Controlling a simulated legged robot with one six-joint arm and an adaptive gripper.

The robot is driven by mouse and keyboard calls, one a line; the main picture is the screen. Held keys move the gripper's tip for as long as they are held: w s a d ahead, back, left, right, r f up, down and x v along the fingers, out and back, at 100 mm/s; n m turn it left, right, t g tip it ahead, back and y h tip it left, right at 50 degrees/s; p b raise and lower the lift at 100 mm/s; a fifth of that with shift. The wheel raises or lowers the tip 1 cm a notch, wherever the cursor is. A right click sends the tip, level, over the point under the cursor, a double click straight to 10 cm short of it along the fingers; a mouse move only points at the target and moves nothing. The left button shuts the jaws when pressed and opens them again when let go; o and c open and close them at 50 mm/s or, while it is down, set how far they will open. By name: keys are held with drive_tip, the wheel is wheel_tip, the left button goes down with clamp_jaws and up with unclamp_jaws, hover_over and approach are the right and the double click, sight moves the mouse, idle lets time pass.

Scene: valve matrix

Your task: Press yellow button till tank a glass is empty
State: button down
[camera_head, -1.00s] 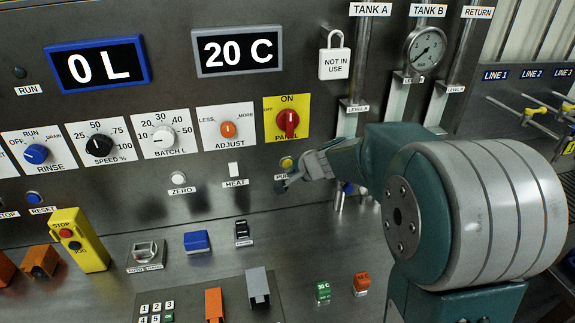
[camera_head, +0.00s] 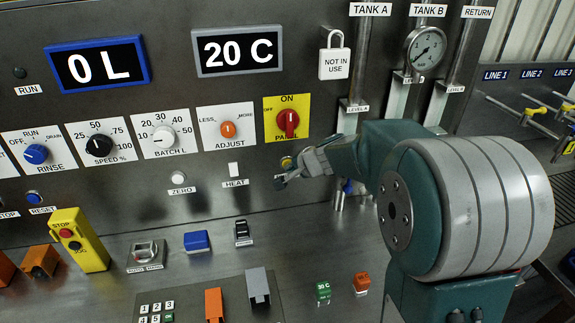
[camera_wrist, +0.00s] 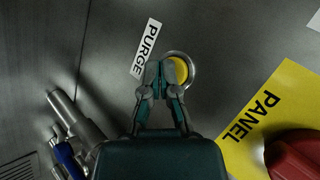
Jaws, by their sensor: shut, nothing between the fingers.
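The yellow button (camera_head: 287,162) sits on the panel below the red PANEL switch. In the wrist view the yellow button (camera_wrist: 178,71) has a silver ring and the PURGE label beside it. My gripper (camera_head: 281,182) is shut and empty in front of the panel by the button. In the wrist view my gripper's fingertips (camera_wrist: 162,72) overlap the left part of the button; I cannot tell whether they touch it. Tank A's label (camera_head: 370,9) is at the top right, and its glass column (camera_head: 347,124) shows below the LEVEL A label, partly hidden by my arm. Its fill level is too small to tell.
The red PANEL switch (camera_head: 288,122) on its yellow plate is just above the button. The console (camera_head: 200,270) below carries a yellow jog box (camera_head: 80,240) and several small controls.

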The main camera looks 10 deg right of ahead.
drive_tip(key=shift+w, duration=0.3)
drive_tip(key=shift+s, duration=0.15)
idle(0.5)
drive_tip(key=shift+s, duration=0.75)
drive_tip(key=s, duration=0.5)
idle(0.5)
